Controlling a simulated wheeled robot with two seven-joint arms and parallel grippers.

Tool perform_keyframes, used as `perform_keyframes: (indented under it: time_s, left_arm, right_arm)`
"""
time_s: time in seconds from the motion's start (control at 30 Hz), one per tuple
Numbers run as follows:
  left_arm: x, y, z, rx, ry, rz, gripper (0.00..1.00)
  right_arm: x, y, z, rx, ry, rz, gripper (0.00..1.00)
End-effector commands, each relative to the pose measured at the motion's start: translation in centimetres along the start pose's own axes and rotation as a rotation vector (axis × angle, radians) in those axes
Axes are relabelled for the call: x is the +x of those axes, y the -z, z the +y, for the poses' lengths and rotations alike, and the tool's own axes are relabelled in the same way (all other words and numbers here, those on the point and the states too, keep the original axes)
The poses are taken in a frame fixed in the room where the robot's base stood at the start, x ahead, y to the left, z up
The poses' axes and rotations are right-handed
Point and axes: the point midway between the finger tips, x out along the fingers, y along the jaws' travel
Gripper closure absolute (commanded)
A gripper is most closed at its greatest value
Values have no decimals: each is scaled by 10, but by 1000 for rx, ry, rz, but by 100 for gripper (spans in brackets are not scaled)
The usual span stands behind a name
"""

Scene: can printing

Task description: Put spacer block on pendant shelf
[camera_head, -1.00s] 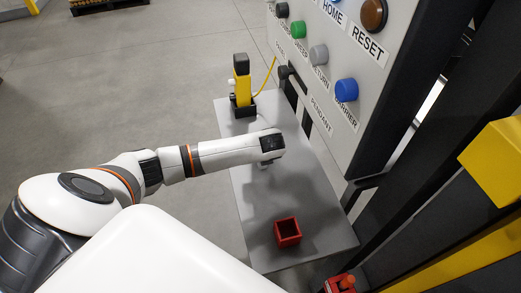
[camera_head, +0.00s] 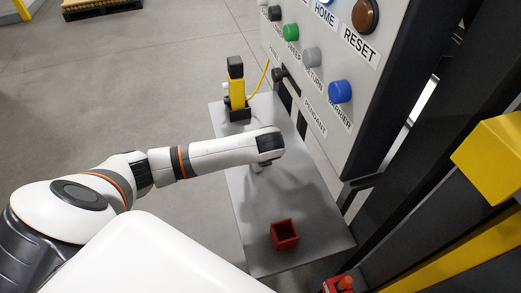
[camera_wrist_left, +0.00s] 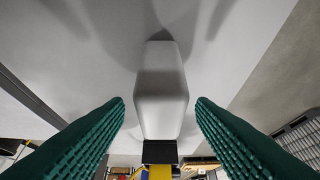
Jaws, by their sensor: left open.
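The pendant shelf (camera_head: 295,258) is a flat grey plate below the button panel. A pale grey block (camera_wrist_left: 160,95), which looks like the spacer block, stands at the shelf in the left wrist view. In the head view a small pale piece (camera_head: 258,168) shows under my left wrist; I cannot tell whether it is the block. My left gripper (camera_wrist_left: 160,103) is open, with its green ribbed fingers on either side of the block and a gap on each side. In the head view my wrist hides the fingers. My right gripper is not in view.
A yellow and black pendant (camera_head: 237,85) stands at the shelf's far end with a yellow cable. An open red box (camera_head: 285,234) sits near the shelf's front end. The button panel (camera_head: 310,85) rises along the right side. The shelf is clear between wrist and red box.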

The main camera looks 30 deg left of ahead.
Motion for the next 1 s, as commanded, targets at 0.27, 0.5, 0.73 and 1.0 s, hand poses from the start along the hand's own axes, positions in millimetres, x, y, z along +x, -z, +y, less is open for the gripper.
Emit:
perform_keyframes:
  time_s: [0.27,0.5,0.73,1.0]
  left_arm:
    - [-56,0,1,0,-4,1,50]
    - [-74,0,0,0,-1,0,50]
    - [-75,0,0,0,1,-1,50]
    - [-75,0,0,0,0,-1,50]
  right_arm:
    - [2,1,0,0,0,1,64]
    - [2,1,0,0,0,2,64]
    - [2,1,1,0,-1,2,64]
    - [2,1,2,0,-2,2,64]
